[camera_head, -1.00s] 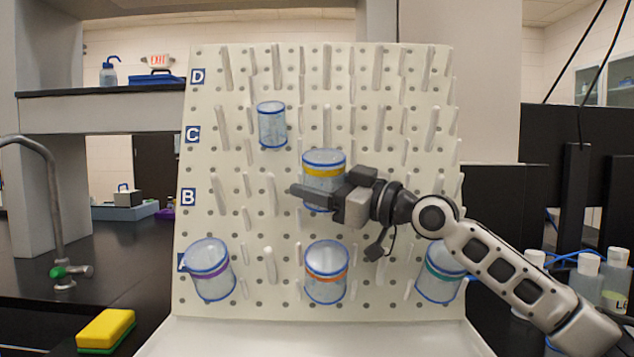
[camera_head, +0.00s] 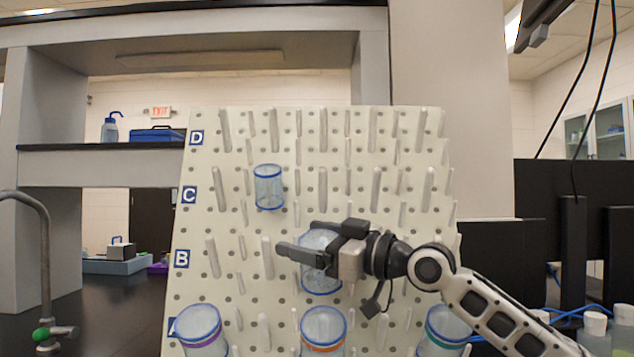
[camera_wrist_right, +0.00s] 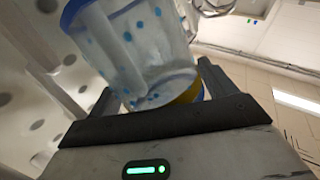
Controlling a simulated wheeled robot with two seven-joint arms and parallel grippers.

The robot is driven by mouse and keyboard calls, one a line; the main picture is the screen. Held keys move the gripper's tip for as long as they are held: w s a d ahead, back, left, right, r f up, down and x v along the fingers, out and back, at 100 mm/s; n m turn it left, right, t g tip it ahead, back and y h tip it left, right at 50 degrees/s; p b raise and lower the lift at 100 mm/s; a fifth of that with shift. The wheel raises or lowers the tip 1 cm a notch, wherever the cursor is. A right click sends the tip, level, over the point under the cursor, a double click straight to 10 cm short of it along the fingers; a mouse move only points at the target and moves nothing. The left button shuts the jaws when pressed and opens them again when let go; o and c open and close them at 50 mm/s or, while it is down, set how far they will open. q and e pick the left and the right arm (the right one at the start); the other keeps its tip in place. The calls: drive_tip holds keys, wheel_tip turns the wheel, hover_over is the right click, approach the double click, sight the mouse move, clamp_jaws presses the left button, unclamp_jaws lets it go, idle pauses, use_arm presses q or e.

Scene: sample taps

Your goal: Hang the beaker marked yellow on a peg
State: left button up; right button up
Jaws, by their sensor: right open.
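The beaker marked yellow (camera_head: 321,284) is clear with blue rims and is at the middle of the board, around row B. In the head view my right gripper (camera_head: 297,240) covers its upper part and hides its yellow band. The right wrist view shows the beaker (camera_wrist_right: 135,50) just beyond the open fingers, with the yellow band (camera_wrist_right: 188,95) near the gripper. A pale bar, like a peg, shows through its wall; I cannot tell whether it bears the beaker. The right gripper is open around or beside the beaker. My left gripper is not in view.
The white pegboard (camera_head: 225,290) has slanted pegs in rows A to D. A plain beaker (camera_head: 268,187) hangs at row C. Purple (camera_head: 200,328), orange (camera_head: 323,332) and green (camera_head: 445,330) marked beakers are along row A. Several pegs in rows C and D are bare.

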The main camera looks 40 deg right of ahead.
drive_tip(key=s+r, duration=0.1)
drive_tip(key=r, duration=0.1)
drive_tip(key=s+a+r, duration=0.1)
drive_tip(key=r, duration=0.1)
drive_tip(key=s+r, duration=0.2)
drive_tip(key=shift+a+r+p, duration=0.35)
drive_tip(key=shift+r, duration=0.05)
drive_tip(key=s+a+r, duration=0.3)
drive_tip(key=s+a, duration=0.2)
drive_tip(key=s, duration=0.2)
drive_tip(key=shift+a+r+b, duration=0.25)
drive_tip(key=shift+a+b, duration=0.1)
drive_tip(key=shift+a, duration=0.05)
drive_tip(key=shift+s, duration=0.15)
